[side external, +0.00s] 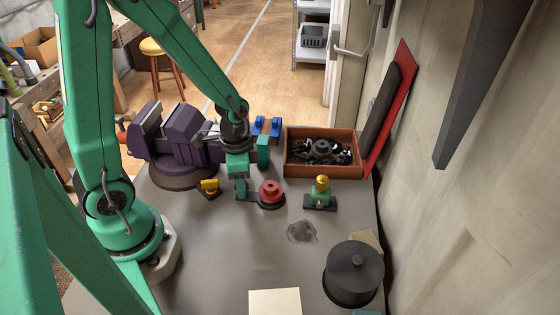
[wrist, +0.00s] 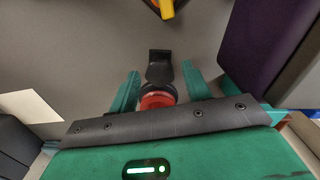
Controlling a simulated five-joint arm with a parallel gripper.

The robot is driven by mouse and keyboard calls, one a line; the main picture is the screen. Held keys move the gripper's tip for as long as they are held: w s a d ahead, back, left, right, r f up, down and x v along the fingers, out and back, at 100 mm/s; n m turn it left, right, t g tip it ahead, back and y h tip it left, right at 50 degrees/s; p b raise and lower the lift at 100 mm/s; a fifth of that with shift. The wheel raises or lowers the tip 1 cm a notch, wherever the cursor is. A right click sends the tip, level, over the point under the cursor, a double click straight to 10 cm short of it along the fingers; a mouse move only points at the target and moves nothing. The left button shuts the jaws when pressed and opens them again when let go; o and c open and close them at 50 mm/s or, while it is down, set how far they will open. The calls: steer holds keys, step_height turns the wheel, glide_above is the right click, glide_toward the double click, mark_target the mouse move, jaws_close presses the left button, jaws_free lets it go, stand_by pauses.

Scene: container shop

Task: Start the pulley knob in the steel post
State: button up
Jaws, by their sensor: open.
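A red stepped round piece (side external: 271,191), which looks like the pulley knob, sits on a dark round base with a flat dark plate (side external: 248,196) on its left. I cannot pick out a steel post for certain; anything under the red piece is hidden. My gripper (side external: 252,172) is open, its green jaws pointing down just left of and behind the red piece. In the wrist view the red piece (wrist: 158,101) shows between the two jaws (wrist: 160,85), partly hidden by my gripper body. The dark plate (wrist: 159,66) extends beyond it. Neither jaw visibly touches the red piece.
A purple vise (side external: 185,140) stands behind left, with a small yellow-and-black item (side external: 210,187) in front. A brown tray (side external: 300,171) of dark parts is behind right. A green yellow-topped fixture (side external: 320,197) and a dark cylinder (side external: 353,275) stand right. The front middle bench is mostly clear.

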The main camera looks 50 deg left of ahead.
steer(key=shift+c, duration=0.5)
steer(key=c, duration=0.7)
steer(key=shift+c, duration=0.2)
steer(key=shift+r, duration=0.15)
steer(key=shift+r, duration=2.35)
steer(key=w+d+r, duration=0.4)
steer(key=w+d, duration=0.1)
steer(key=shift+r, duration=0.25)
